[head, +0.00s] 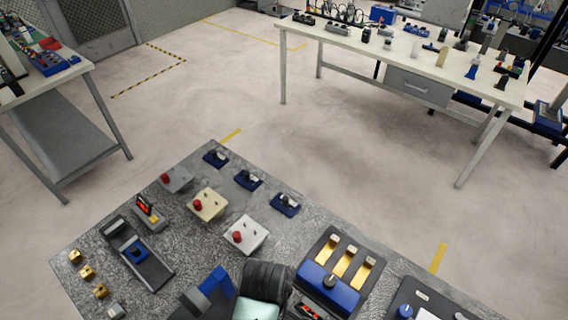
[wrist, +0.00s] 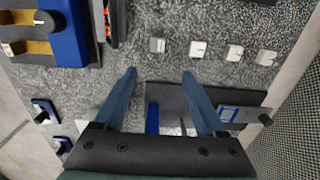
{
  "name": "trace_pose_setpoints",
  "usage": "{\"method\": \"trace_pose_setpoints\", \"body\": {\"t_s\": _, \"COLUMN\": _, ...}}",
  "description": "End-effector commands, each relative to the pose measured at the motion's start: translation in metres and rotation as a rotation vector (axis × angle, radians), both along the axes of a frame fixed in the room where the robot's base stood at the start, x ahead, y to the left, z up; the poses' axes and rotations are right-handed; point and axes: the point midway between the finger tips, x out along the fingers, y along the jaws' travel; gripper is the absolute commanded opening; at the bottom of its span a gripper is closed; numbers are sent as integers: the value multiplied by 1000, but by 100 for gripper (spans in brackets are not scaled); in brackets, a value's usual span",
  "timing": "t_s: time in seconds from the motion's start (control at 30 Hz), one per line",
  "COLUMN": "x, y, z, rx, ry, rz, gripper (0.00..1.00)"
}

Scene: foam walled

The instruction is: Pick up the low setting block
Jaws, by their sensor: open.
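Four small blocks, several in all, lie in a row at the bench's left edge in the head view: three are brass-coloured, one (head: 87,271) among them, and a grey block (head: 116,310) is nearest. In the wrist view the row has a grey block (wrist: 157,45) and paler ones (wrist: 198,49). I cannot tell by height which is the low setting block. My gripper (wrist: 159,73) is open and empty, its blue fingers apart, with the grey block just beyond the fingertips and between their lines. In the head view my gripper (head: 207,288) is right of the row.
A dark stand with a blue slider (head: 135,252) lies beside the row, and shows under my fingers in the wrist view. Boxes with red buttons (head: 209,204) stand behind. A blue-fronted unit with brass strips (head: 328,288) is at the right.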

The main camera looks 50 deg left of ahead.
Motion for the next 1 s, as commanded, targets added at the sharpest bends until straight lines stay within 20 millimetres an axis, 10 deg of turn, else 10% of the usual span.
{"method": "trace_pose_setpoints", "body": {"t_s": 0.3, "x": 1, "y": -1, "z": -55, "rx": 0, "ry": 0, "rz": -2, "gripper": 72}}
{"method": "trace_pose_setpoints", "body": {"t_s": 1.0, "x": 9, "y": -7, "z": -114, "rx": 3, "ry": -3, "rz": -3, "gripper": 72}}
